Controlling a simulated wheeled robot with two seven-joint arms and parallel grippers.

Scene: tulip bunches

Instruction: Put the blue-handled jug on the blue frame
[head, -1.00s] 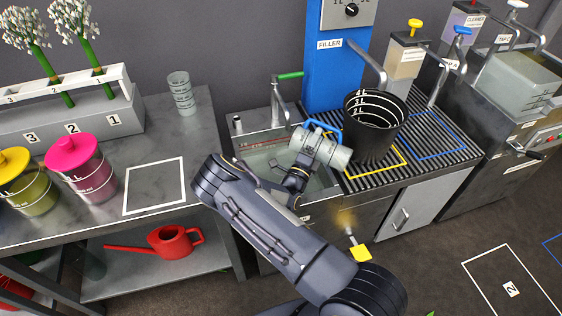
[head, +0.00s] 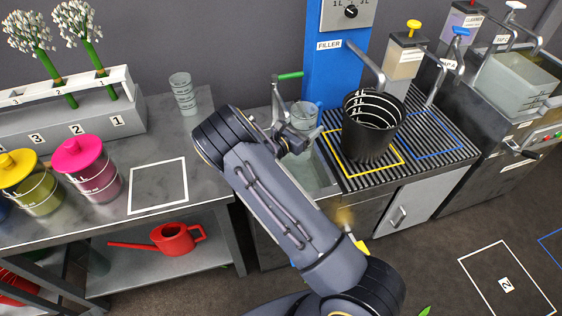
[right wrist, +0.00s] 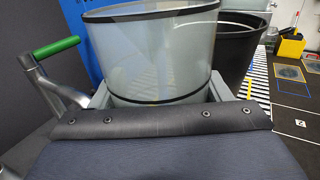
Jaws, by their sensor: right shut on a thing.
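The jug (head: 306,114) is clear and grey-tinted, and stands roughly upright above the sink, beside the green-handled tap. My right gripper (head: 293,135) is shut on it, low on its body. The right wrist view shows the jug (right wrist: 150,55) between the fingers, with dark bands at its rim and near its base. Its blue handle is hidden in both current views. The blue frame (head: 442,151) is an empty outline on the ribbed drainer, to the right of the gripper. My left gripper is not in view.
A black bucket (head: 370,130) stands in the yellow frame (head: 375,172), between the jug and the blue frame. The filler spout (head: 367,62) hangs above it. A green-handled tap (head: 279,95) rises by the sink (head: 322,178). A clear beaker (head: 183,95) stands on the left bench.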

